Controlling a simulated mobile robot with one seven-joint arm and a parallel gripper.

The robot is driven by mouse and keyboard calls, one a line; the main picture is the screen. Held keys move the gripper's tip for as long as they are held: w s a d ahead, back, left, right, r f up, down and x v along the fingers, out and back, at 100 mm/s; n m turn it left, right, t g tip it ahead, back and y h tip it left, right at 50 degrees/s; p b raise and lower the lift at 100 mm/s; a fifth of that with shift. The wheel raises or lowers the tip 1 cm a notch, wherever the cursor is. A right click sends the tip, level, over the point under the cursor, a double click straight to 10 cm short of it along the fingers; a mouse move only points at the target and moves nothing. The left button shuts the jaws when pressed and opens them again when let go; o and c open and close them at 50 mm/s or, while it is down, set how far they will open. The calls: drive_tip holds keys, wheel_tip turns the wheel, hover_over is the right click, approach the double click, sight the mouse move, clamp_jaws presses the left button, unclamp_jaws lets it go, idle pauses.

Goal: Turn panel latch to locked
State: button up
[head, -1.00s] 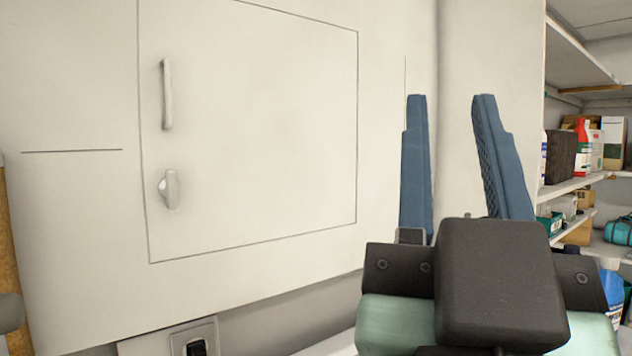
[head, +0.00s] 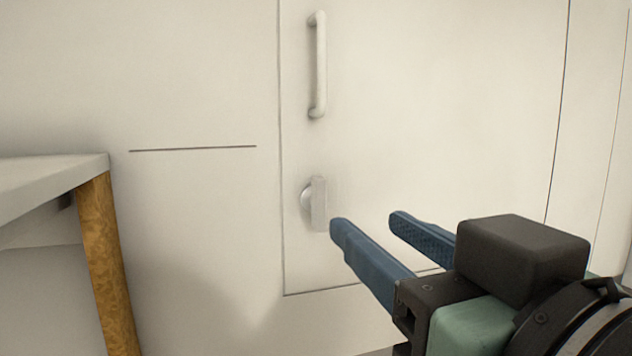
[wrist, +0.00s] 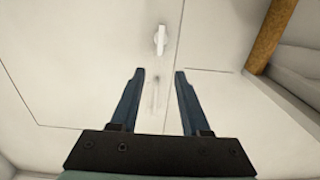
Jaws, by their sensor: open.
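The panel latch (head: 318,204) is a small pale metal knob with an upright bar, low on the left side of the closed white panel (head: 430,130). In the wrist view the latch (wrist: 160,40) sits ahead of the fingertips, roughly between their lines. My gripper (head: 368,218) is open and empty, its blue fingers pointing toward the panel just right of and below the latch in the head view. The fingers (wrist: 159,74) look apart from the latch, with a gap between. The whole latch is visible.
A pale bar handle (head: 317,65) stands upright above the latch. A grey surface (head: 50,180) with a wooden leg (head: 107,265) is at the left. The wall between the leg and the panel is clear.

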sight(322, 190)
drive_tip(key=p+x, duration=0.4)
drive_tip(key=x, duration=0.7)
drive_tip(key=shift+r, duration=0.1)
drive_tip(key=shift+x, duration=0.75)
clamp_jaws()
